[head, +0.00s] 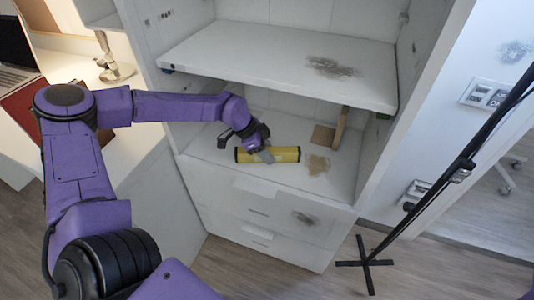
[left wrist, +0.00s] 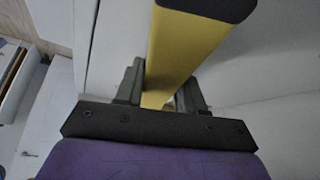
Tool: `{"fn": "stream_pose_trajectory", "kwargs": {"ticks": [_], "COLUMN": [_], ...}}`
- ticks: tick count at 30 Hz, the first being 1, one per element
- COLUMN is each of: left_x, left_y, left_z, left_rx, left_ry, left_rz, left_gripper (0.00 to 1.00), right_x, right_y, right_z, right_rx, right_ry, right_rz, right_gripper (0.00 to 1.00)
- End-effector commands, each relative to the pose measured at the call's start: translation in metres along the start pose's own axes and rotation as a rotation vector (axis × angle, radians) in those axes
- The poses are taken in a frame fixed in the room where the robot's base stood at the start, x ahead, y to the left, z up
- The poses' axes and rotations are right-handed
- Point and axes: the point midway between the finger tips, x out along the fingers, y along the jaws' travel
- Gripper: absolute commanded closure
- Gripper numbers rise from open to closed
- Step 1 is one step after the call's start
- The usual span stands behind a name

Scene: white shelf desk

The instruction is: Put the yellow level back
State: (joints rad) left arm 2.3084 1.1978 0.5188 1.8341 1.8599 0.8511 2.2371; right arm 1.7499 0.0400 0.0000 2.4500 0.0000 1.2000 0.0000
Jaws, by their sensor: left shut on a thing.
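The yellow level (head: 286,154) is a yellow bar with black ends. In the head view it lies lengthwise at the front of the lower shelf (head: 215,162), at or just above the surface; I cannot tell if it touches. My left gripper (head: 262,150) reaches in from the left and is shut on the level near its middle. In the left wrist view the level (left wrist: 185,50) runs up from between the two fingers (left wrist: 160,95), and its black end (left wrist: 208,8) shows at the top. My right gripper is not in view.
A wooden piece (head: 339,127) stands at the back right of the lower shelf. An upper shelf (head: 280,62) overhangs the arm. Drawers (head: 265,212) are below. A black stand (head: 367,264) is on the floor at right. A desk with a lamp (head: 115,68) is at left.

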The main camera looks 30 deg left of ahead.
Motion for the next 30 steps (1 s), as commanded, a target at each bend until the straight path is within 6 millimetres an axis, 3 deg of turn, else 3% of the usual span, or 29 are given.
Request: {"fn": "stream_pose_trajectory", "kwargs": {"ticks": [5, 6, 8, 18, 20, 25, 30], "left_x": [0.001, 0.001, 0.001, -0.004, -0.014, -0.059, -0.077], "left_y": [0.001, 0.001, 0.001, 0.001, 0.000, 0.000, 0.000], "left_z": [0.002, 0.002, 0.002, 0.001, -0.001, -0.002, 0.034], "left_rx": [-0.001, -0.001, -0.001, -0.002, -0.001, -0.003, -0.008], "left_ry": [-0.003, -0.004, -0.004, -0.002, 0.001, 0.007, 0.008], "left_rz": [0.002, 0.002, 0.002, 0.002, 0.000, -0.001, 0.001], "left_gripper": [1.00, 0.52, 0.36, 0.36, 0.36, 0.36, 0.36], "right_x": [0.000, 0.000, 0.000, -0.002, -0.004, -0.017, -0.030], "right_y": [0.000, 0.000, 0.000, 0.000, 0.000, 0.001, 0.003], "right_z": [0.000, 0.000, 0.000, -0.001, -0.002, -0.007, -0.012], "right_rx": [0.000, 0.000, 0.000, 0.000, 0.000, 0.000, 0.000], "right_ry": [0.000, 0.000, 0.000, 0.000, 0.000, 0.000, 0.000], "right_rz": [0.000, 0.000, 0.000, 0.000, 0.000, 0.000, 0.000], "right_gripper": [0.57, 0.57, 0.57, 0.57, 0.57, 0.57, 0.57]}}
